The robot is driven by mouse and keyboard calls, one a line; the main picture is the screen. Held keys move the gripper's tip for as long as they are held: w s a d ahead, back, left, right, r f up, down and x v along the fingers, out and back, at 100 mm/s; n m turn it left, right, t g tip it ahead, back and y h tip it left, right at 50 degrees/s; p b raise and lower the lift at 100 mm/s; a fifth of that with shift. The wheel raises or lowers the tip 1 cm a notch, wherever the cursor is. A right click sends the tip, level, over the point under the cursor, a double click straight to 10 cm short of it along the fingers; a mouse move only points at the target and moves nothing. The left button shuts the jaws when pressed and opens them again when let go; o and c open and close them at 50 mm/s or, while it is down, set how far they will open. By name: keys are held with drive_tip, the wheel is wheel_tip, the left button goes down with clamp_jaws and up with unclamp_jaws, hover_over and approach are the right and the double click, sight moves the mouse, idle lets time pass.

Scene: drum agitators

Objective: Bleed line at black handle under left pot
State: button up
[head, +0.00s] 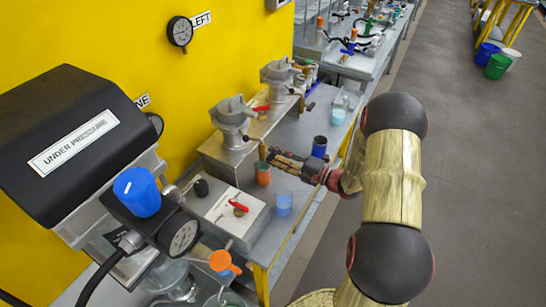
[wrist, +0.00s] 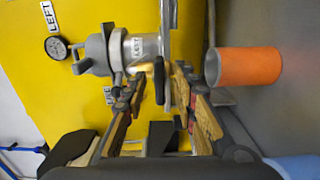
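The left pot (wrist: 138,48), grey metal with a "LEFT" label, appears sideways in the wrist view. In the head view, the pot nearest my gripper (head: 232,118) stands on a raised metal block. The black handle (wrist: 159,80) is a short dark bar under the pot. My gripper (wrist: 154,88) is open, with its wooden-looking fingers on either side of the handle. I cannot tell whether they touch it. In the head view my gripper (head: 272,157) reaches in from the right below the pot; the handle cannot be made out there.
An orange cup (wrist: 248,67) stands close to my fingers; it also shows in the head view (head: 263,175). A second pot (head: 276,75) is farther back.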

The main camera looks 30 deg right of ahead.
drive_tip(key=shift+w+a, duration=0.4)
drive_tip(key=shift+w, duration=0.15)
drive_tip(key=c, duration=0.3)
drive_tip(key=c, duration=0.4)
clamp_jaws()
